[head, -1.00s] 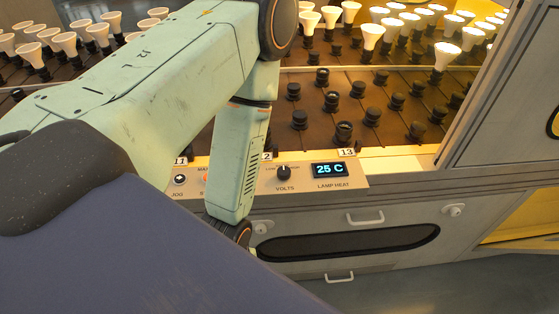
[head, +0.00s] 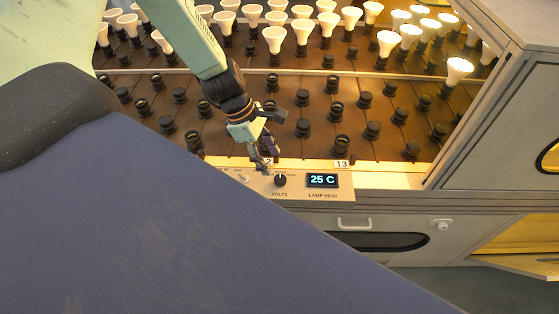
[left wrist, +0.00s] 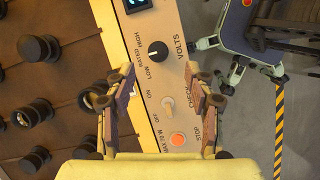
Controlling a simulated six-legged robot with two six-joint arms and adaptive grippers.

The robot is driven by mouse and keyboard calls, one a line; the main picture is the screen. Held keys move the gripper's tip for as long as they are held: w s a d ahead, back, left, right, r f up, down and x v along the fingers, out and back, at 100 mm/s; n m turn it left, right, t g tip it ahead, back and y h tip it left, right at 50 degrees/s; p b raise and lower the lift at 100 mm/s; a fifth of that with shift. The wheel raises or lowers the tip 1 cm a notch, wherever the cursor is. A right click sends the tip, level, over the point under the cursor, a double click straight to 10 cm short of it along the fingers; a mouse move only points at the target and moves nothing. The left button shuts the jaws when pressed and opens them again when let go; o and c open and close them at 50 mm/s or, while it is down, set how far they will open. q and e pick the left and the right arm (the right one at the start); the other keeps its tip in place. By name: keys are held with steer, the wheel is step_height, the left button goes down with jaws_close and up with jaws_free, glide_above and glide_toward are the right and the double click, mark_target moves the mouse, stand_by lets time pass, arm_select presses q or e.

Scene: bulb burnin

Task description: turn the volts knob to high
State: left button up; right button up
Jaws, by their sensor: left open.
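The black volts knob (head: 280,180) sits on the front control panel, left of the lamp heat display (head: 323,181), which reads 25 C. In the left wrist view the knob (left wrist: 158,51) is ahead of the fingers, with LOW, RATED and HIGH along its left side. Its pale mark seems to face the middle label, RATED. My left gripper (head: 263,158) is over the panel just left of the knob, fingers pointing down. In the left wrist view the gripper (left wrist: 163,88) is open and empty, apart from the knob. My right gripper is not in view.
The panel also carries a toggle switch (left wrist: 168,103) and an orange stop button (left wrist: 177,139) between the fingers' lines of sight. Behind the panel stands a rack of black sockets (head: 303,127) and several white bulbs (head: 274,38). A cabinet wall (head: 500,110) rises at the right.

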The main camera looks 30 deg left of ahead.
mark_target(280, 178)
arm_select(q)
steer(key=f+b, duration=0.2)
steer(key=f, duration=0.1)
steer(key=shift+w+d, duration=0.1)
steer(key=shift+w, duration=0.25)
steer(key=shift+s+d+f+b, duration=0.15)
steer(key=shift+d+f+b, duration=0.6)
steer(key=shift+b, duration=0.5)
steer(key=shift+w+d+f+b, duration=0.1)
steer(key=shift+w+f+b, duration=0.1)
steer(key=shift+f+b, duration=0.35)
steer(key=shift+w+d+f+b, duration=0.1)
steer(key=shift+w+f+b, duration=0.2)
steer(key=shift+f, duration=0.4)
steer(key=shift+s+f, duration=0.1)
steer(key=shift+f, duration=0.05)
steer(key=shift+s+d+b, duration=0.15)
steer(key=shift+d+b, duration=0.1)
steer(key=shift+b, duration=0.1)
steer(key=shift+a, duration=0.1)
